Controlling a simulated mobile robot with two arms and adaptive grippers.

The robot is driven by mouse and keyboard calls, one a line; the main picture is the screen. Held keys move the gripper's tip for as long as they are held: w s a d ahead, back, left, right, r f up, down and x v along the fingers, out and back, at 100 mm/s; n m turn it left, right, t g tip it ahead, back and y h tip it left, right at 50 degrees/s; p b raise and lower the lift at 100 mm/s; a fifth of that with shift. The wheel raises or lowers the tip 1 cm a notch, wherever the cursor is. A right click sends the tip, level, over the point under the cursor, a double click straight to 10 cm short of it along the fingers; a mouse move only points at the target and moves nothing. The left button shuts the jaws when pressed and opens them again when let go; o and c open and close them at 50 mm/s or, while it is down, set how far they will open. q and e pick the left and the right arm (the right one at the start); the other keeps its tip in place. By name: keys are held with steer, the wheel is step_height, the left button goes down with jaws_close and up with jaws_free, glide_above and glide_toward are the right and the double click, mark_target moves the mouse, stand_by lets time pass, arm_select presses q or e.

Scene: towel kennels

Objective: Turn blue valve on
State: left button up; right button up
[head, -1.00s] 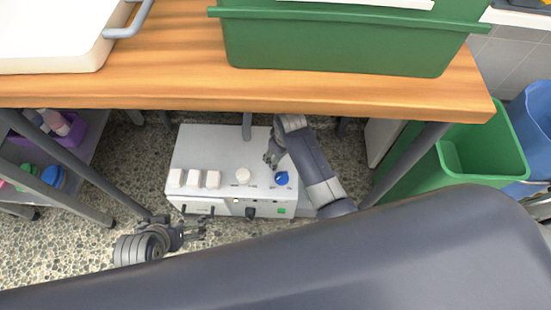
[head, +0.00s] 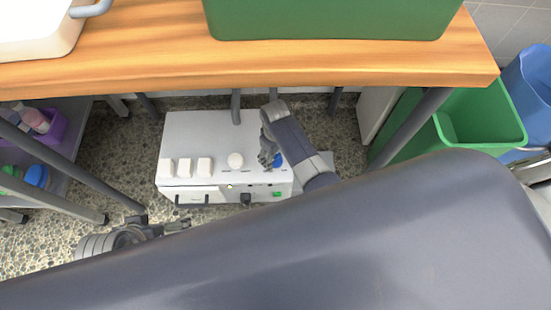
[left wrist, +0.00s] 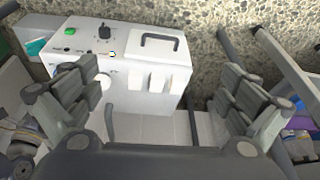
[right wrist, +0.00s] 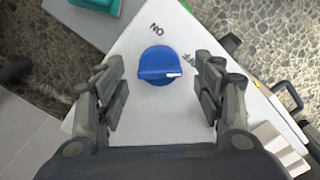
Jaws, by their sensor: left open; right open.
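The blue valve (right wrist: 158,66) is a round knob with a raised grip on top of a white box. In the right wrist view it sits between the fingers of my open right gripper (right wrist: 162,88), a little beyond the tips. A white mark on its grip points right, towards the printed "OFF"; "ON" is printed above it. In the head view the blue valve (head: 277,160) is partly covered by my right gripper (head: 268,158). My left gripper (head: 178,226) is open and empty, left of and in front of the box (head: 205,130).
The box also carries a round white knob (head: 236,160) and several white blocks (head: 185,168). A wooden table (head: 150,72) overhangs it, with a slanted leg (head: 410,128) to the right. A green bin (head: 480,135) stands right. A shelf (head: 55,195) stands left.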

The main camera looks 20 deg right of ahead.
step_height(320, 180, down, 2)
steer(key=shift+b, duration=0.4)
arm_select(q)
steer(key=w, duration=0.1)
steer(key=w+d+t, duration=0.1)
steer(key=w, duration=0.1)
steer(key=w+r+t, duration=0.1)
steer(key=shift+w+d+r+h, duration=0.1)
steer(key=shift+w+d+h, duration=0.1)
steer(key=shift+w+h, duration=0.15)
arm_select(e)
steer(key=c, duration=1.1)
